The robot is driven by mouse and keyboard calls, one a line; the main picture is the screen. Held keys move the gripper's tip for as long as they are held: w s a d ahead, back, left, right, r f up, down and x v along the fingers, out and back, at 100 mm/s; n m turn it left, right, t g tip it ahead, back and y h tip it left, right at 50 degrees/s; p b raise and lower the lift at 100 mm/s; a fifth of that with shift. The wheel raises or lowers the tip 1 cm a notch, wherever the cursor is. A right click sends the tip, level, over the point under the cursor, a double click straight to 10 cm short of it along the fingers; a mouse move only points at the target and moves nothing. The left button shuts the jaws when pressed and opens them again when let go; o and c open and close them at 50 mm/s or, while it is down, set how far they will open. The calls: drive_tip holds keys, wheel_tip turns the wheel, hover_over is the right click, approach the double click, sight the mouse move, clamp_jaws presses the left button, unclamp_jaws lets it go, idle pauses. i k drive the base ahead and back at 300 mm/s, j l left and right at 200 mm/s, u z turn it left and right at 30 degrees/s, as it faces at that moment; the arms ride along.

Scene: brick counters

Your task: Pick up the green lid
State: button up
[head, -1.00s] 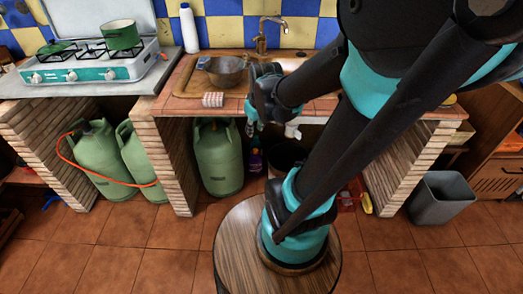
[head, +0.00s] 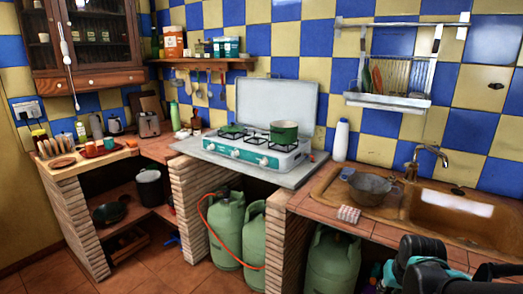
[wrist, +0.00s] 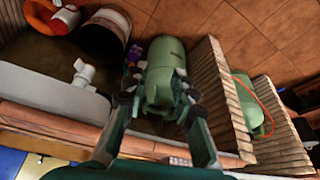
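The green lid (head: 232,129) is small in the head view, on the left burner of the white and teal gas stove (head: 255,152). A green pot (head: 284,132) stands on the right burner beside it. The lid is not in the wrist view. My gripper (wrist: 158,98) is open in the wrist view, its two fingers apart. A green gas bottle (wrist: 165,60) shows beyond and between them. I see nothing held. In the head view part of my arm shows at the lower right, well away from the lid.
The sink counter (head: 385,228) lies right of the stove, with a metal bowl (head: 368,188), a white bottle (head: 340,140) and a faucet (head: 430,152). A raised stove cover (head: 262,100) stands behind the burners. A wooden counter (head: 85,158) with a tray is at left.

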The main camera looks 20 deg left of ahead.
sight(231, 129)
drive_tip(key=i+j, duration=0.1)
drive_tip(key=j, duration=0.3)
drive_tip(key=i+j, duration=0.1)
drive_tip(key=j, duration=0.25)
drive_tip(key=i+j, duration=0.1)
drive_tip(key=j, duration=0.3)
drive_tip(key=i+j, duration=0.1)
drive_tip(key=j, duration=0.3)
drive_tip(key=i+j, duration=0.1)
drive_tip(key=j, duration=0.25)
